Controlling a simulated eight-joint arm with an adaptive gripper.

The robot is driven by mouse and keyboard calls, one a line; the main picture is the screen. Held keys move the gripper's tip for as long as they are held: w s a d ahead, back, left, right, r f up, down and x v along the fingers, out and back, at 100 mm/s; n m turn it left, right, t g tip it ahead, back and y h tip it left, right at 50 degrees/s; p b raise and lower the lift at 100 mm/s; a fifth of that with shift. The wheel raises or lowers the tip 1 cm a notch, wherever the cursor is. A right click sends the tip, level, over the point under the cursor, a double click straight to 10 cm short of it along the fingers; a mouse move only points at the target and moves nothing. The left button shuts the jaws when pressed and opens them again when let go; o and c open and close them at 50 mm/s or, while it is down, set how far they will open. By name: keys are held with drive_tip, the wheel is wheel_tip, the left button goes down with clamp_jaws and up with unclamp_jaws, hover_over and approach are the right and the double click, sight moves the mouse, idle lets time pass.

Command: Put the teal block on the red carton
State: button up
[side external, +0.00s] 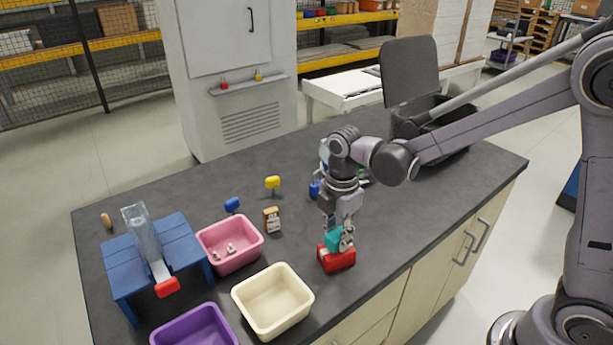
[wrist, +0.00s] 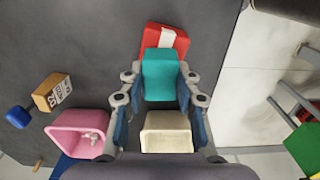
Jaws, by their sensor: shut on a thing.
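The teal block (side external: 332,239) is between the fingers of my gripper (side external: 340,236), which is shut on it. In the wrist view the teal block (wrist: 160,75) fills the space between the fingertips of my gripper (wrist: 160,80). The red carton (side external: 337,260) lies on the dark worktop directly below the block. In the wrist view the red carton (wrist: 180,40) shows a white stripe and is partly hidden behind the block. The block looks to be at the carton's top; I cannot tell whether they touch.
A pink bin (side external: 230,263) with small pieces, a cream bin (side external: 272,318) and a purple bin (side external: 195,327) stand left of the carton. A blue stand (side external: 118,262) is farther left. A tan labelled block (side external: 272,220) and a yellow item (side external: 272,182) stand behind. The worktop right of the carton is clear.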

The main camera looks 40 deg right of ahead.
sight(338, 233)
drive_tip(key=shift+f, duration=0.35)
drive_tip(key=shift+f, duration=0.15)
drive_tip(key=o, duration=1.1)
drive_tip(key=shift+o, duration=0.2)
wheel_tip(338, 233, up, 12)
drive_tip(key=s+d+m+t, duration=0.7)
drive_tip(key=s+m, duration=0.3)
drive_tip(key=m, duration=0.8)
drive_tip(key=shift+s+d+f, duration=0.35)
drive_tip(key=shift+d, duration=0.4)
